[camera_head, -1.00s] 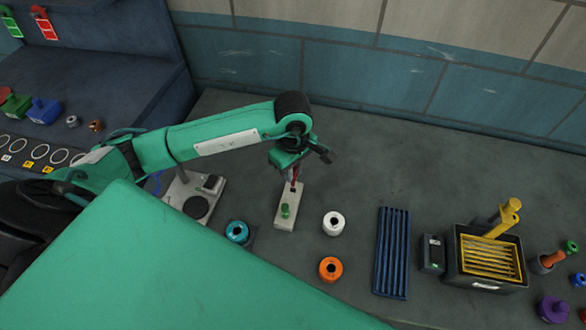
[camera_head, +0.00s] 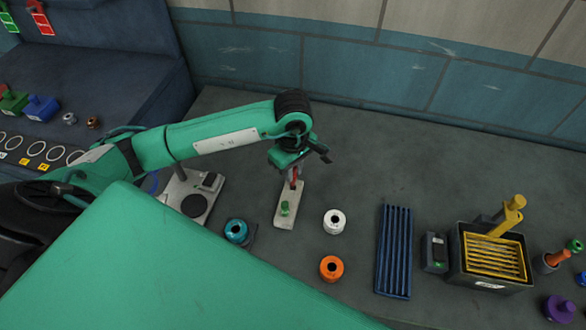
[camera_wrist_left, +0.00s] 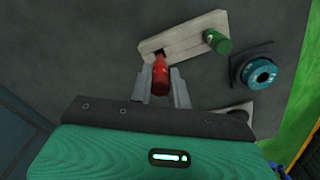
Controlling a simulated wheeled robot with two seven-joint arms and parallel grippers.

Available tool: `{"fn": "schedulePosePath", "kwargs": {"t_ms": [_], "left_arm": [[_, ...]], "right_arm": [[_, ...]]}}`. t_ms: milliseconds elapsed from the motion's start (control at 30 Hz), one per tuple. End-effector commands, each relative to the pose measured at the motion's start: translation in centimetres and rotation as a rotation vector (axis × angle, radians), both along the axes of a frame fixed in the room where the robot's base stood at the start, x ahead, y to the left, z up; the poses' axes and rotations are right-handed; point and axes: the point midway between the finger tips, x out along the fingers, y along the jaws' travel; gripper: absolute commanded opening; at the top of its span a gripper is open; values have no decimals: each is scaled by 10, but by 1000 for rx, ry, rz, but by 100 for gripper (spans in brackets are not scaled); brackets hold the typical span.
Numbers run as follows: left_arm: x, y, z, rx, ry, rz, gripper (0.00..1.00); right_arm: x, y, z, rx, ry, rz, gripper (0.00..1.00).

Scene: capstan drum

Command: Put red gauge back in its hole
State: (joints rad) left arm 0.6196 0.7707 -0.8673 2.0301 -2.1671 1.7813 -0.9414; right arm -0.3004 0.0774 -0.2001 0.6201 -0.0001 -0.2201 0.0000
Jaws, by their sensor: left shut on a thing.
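The red gauge (camera_wrist_left: 160,76) is between the fingers of my left gripper (camera_wrist_left: 163,85), which is shut on it. It also shows in the head view (camera_head: 294,184), at the far end of a pale block (camera_head: 286,218). In the wrist view the block (camera_wrist_left: 172,40) has a dark hole close to the gauge's tip. I cannot tell whether the tip is over the hole or inside it. A green gauge (camera_head: 285,208) stands in the block's nearer part. My right gripper is not in view.
A teal ring (camera_head: 236,231), a white ring (camera_head: 334,222) and an orange ring (camera_head: 331,268) lie near the block. A grey stand (camera_head: 207,190) is to its left. A blue ribbed rack (camera_head: 394,252) and a dark box with a yellow grate (camera_head: 492,258) are to the right.

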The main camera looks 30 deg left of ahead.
Motion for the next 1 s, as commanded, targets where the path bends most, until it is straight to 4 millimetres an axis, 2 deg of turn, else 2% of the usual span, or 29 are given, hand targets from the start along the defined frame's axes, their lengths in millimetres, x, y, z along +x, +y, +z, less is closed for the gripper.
{"fn": "schedulePosePath", "kwargs": {"t_ms": [1000], "left_arm": [[0, 0, 0, 0, 0, 0, 0]], "right_arm": [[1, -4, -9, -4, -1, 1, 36]]}}
